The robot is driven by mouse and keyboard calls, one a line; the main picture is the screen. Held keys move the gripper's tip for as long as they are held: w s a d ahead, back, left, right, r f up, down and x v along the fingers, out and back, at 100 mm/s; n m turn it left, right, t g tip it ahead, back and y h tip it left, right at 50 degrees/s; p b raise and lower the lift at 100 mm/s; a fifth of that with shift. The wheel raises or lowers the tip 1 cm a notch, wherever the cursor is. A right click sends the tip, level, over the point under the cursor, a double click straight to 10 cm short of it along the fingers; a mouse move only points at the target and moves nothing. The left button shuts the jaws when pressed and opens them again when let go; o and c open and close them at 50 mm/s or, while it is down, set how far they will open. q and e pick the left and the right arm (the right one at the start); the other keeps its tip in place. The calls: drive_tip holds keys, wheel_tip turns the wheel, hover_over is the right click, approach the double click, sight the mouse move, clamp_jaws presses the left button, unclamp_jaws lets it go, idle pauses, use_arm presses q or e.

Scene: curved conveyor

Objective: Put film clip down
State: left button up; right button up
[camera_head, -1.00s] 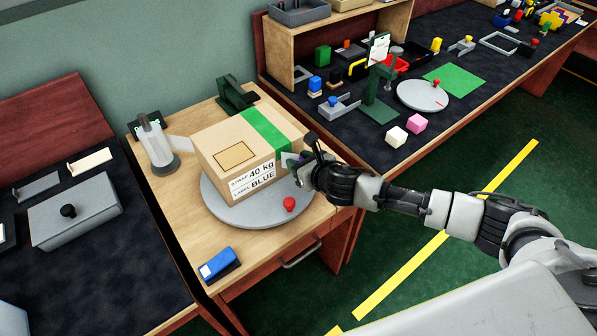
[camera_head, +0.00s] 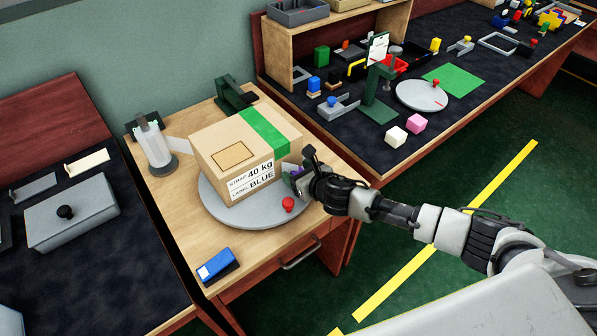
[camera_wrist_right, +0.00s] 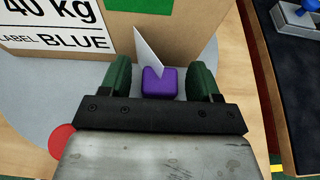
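A purple clip (camera_wrist_right: 160,82) with a thin white film (camera_wrist_right: 148,48) rising from it sits between the two green fingers of my right gripper (camera_wrist_right: 161,72). A gap shows between the clip and each finger, so the gripper is open around it. In the head view, the right gripper (camera_head: 304,178) is low beside the right face of the cardboard box (camera_head: 233,152), with the purple clip (camera_head: 296,173) partly hidden by the fingers. The box carries a green strap (camera_head: 264,130) and a label reading "40 kg" and "BLUE". My left gripper is not in view.
The box stands on a grey round turntable (camera_head: 241,216) with a red knob (camera_head: 288,204) close to my gripper. A tape dispenser (camera_head: 154,146) and a blue block (camera_head: 218,265) are on the same table. A dark workbench with several parts stands behind right.

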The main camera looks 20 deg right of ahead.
drive_tip(key=shift+r, duration=0.1)
drive_tip(key=shift+s+d+r, duration=0.1)
drive_tip(key=shift+s, duration=0.05)
drive_tip(key=v, duration=1.1)
drive_tip(key=shift+s, duration=0.35)
drive_tip(key=shift+r, duration=0.1)
idle(0.7)
